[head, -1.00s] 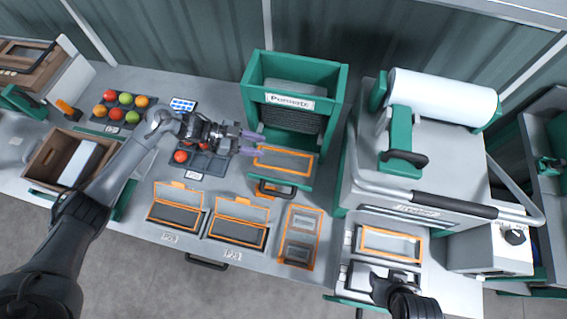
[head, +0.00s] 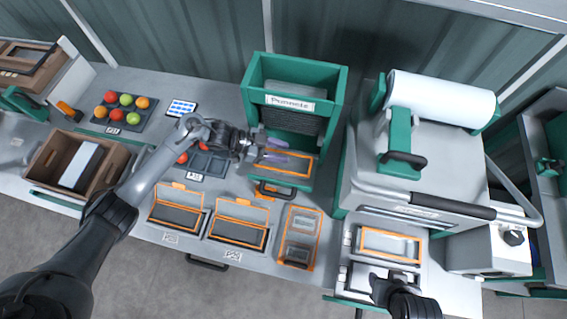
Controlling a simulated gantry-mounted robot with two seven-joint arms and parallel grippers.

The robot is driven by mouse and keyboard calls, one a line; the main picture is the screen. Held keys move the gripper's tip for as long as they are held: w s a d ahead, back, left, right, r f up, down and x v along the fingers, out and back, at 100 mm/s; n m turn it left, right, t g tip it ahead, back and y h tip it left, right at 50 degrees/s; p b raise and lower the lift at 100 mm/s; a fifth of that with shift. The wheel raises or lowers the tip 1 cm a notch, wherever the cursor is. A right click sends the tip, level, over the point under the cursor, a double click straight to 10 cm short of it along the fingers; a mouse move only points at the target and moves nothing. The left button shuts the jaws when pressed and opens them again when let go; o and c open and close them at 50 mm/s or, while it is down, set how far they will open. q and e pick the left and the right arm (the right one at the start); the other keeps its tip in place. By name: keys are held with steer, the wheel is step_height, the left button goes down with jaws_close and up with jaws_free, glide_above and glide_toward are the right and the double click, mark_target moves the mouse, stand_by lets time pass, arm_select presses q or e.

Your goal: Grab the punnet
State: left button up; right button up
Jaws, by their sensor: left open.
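The green punnet dispenser (head: 335,95), labelled "Punnets", stands at the back middle of the bench. An orange-rimmed punnet (head: 298,172) lies at its lower front opening. My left gripper (head: 275,150) is open, with its purple-tipped fingers over the back left part of this punnet. I cannot tell whether they touch it. My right gripper (head: 378,284) is at the front right, by the sealing machine's tray; its jaws are not clear.
Orange-rimmed lidded punnets (head: 238,233) stand along the front edge. A dark tray of several tomatoes (head: 126,99) is at the back left. The sealing machine (head: 440,150) with a white film roll (head: 440,98) fills the right. A brown crate (head: 45,158) is at the left.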

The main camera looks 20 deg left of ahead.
arm_select(q)
steer(key=shift+c, duration=0.2)
jaws_close()
steer(key=shift+r, duration=0.15)
